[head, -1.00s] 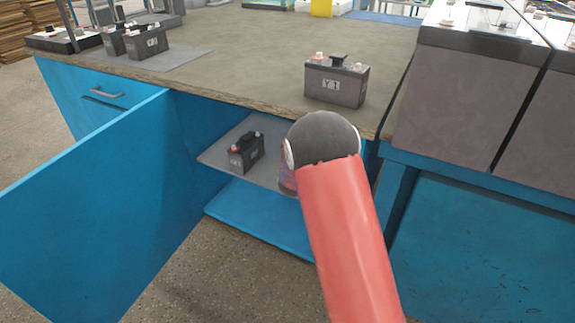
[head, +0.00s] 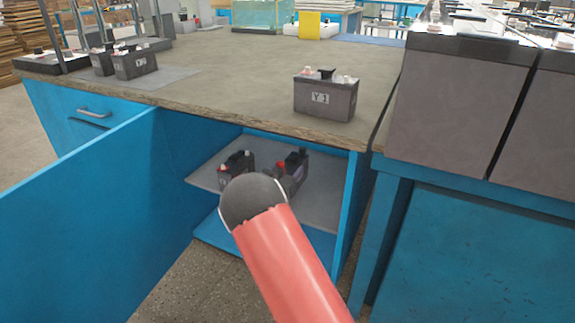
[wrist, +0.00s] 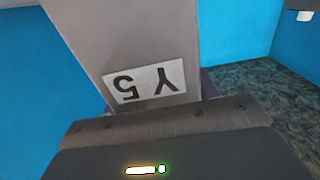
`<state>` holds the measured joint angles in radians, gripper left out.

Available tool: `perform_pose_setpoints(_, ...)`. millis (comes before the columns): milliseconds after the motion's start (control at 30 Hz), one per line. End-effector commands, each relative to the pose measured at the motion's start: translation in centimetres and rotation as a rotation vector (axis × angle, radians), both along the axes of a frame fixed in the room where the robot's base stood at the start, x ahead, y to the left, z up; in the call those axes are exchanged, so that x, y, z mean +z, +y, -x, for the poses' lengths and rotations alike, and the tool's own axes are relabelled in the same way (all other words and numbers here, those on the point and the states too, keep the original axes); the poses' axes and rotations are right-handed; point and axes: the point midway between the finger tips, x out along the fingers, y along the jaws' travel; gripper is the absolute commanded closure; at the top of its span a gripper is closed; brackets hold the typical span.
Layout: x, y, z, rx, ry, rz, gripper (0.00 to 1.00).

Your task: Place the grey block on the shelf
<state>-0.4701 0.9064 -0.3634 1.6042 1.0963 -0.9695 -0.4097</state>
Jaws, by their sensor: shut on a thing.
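The wrist view shows a grey block (wrist: 128,50) with a white label reading Y 5, upside down in the picture. My gripper (wrist: 165,128) is shut on this block; its dark body covers the near end and hides the contact. In the head view my gripper is hidden behind my arm's rounded end, in front of the cabinet opening. The grey shelf (head: 325,190) is inside the open blue cabinet. A dark block (head: 235,166) with light and red terminals stands on its left. Another dark block with a red terminal (head: 297,160) shows just behind my arm; I cannot tell whether it is the held one.
The cabinet's open blue door (head: 80,215) stands out at the left. A lower blue board (head: 215,235) lies beneath the shelf. A block marked Y 1 (head: 325,98) stands on the worktop (head: 225,85) above. The shelf's right part looks free.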

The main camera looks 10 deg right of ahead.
Motion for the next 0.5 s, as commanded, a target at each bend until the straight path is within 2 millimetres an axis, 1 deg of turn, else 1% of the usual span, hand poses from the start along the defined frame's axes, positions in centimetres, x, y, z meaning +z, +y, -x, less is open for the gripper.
perform_pose_setpoints(67, 0.0, -0.1, -0.1, -0.001, -0.009, 0.003, 1.00)
perform_pose_setpoints(333, -3.1, -0.1, -0.1, -0.001, -0.008, 0.003, 1.00)
perform_pose_setpoints(500, -3.3, -0.1, -0.1, -0.001, -0.008, 0.002, 1.00)
